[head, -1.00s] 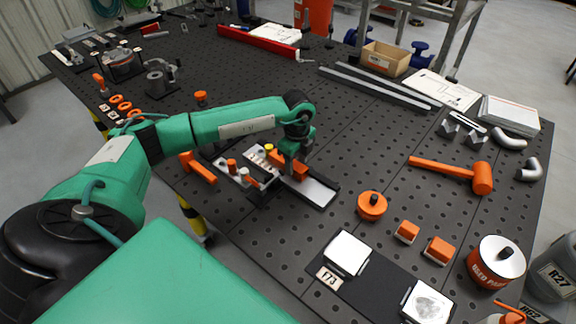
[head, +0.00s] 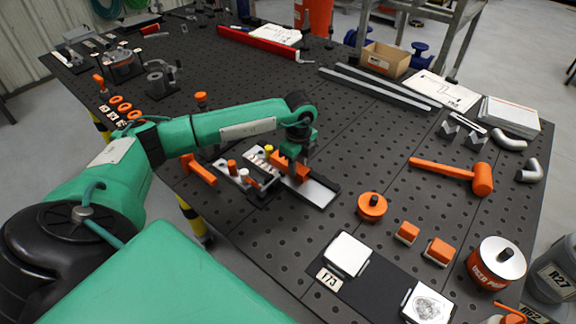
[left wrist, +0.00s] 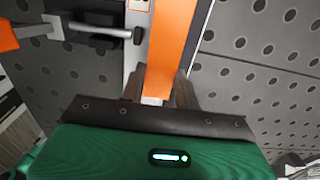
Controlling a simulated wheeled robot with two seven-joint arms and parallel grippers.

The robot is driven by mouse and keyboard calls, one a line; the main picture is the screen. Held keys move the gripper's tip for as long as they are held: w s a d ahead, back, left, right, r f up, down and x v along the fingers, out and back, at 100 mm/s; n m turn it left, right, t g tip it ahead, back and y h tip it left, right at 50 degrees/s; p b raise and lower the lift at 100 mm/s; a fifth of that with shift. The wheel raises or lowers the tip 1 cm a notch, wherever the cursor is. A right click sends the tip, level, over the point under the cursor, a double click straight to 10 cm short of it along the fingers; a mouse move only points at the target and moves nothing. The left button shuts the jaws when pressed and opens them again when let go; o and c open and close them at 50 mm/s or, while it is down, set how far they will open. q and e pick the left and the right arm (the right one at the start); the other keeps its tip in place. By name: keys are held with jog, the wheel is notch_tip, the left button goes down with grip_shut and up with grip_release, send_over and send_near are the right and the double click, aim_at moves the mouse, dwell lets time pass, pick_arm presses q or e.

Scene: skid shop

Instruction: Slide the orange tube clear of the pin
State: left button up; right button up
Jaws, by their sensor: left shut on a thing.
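The orange tube (head: 279,161) looks like a squared bar and lies along a pale metal strip on a dark fixture. It also shows in the left wrist view (left wrist: 172,40), running away from my jaws. My left gripper (head: 299,176) is shut on the tube near its close end; its fingers (left wrist: 165,92) sit on either side of it in the left wrist view. I cannot make out the pin; the tube and gripper may hide it. My right gripper is not in view.
Left of the tube in the wrist view is a clamp arm with a black tip (left wrist: 138,36) and orange handle (left wrist: 8,36). The bare strip end (head: 318,193) lies beyond my gripper.

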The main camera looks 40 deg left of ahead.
pick_arm(q)
jog(key=shift+d+r, duration=0.1)
jog(key=shift+d, duration=0.7)
jog(key=shift+s+d, duration=0.1)
jog(key=shift+d, duration=0.1)
jog(key=shift+d, duration=0.4)
jog(key=shift+d+p, duration=0.3)
jog(key=shift+d, duration=0.55)
jog(key=shift+s, duration=0.1)
jog(key=shift+d, duration=0.35)
jog(key=shift+d, duration=0.85)
jog(key=shift+s+d, duration=0.1)
jog(key=shift+d, duration=0.1)
